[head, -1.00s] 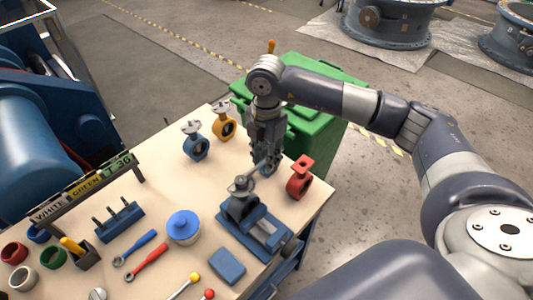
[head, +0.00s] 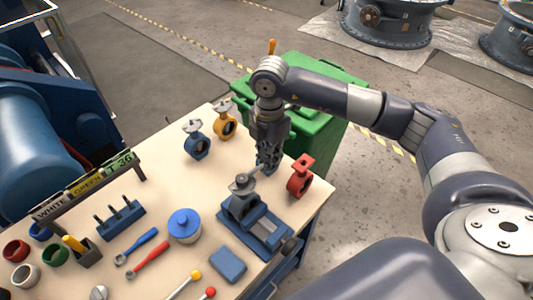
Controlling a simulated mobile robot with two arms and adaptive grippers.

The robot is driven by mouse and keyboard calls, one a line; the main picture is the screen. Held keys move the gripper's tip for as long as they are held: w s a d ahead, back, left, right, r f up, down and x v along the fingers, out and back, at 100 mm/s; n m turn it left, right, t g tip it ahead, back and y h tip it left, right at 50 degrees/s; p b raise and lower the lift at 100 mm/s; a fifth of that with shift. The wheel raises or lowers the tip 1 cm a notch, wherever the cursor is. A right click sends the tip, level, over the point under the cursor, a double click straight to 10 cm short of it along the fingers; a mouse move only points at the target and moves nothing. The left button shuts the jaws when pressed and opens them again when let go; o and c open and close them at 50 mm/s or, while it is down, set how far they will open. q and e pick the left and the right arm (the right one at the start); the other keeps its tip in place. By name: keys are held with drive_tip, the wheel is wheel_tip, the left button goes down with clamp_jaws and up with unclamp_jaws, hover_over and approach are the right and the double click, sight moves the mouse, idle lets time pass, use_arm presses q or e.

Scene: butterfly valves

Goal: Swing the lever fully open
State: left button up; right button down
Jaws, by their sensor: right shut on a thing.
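A grey valve (head: 239,204) stands upright in a blue vise (head: 262,230) near the front right of the workbench. Its pale metal lever (head: 254,172) runs from the valve's top up and to the right, toward the back of the bench. My right gripper (head: 266,164) points down from above and is shut on the lever's outer end. Its fingers hide that end. My left gripper is not in view.
A red valve (head: 300,177) stands close to the right of my right gripper. Blue (head: 197,145) and yellow (head: 225,124) valves stand behind left. A blue-lidded tub (head: 184,225) and hand tools lie left of the vise. A green bin (head: 304,130) is behind the bench.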

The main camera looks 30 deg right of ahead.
drive_tip(key=s+a+m+p, duration=0.1)
drive_tip(key=s+m+p, duration=0.6)
drive_tip(key=m+p, duration=0.3)
drive_tip(key=shift+s, duration=0.2)
idle(2.0)
drive_tip(key=shift+s+a+m+p, duration=0.75)
drive_tip(key=shift+m+p, duration=0.35)
drive_tip(key=shift+m, duration=0.15)
drive_tip(key=shift+s+a+m+p, duration=0.65)
drive_tip(key=shift+m+p, duration=0.4)
drive_tip(key=shift+m, duration=0.2)
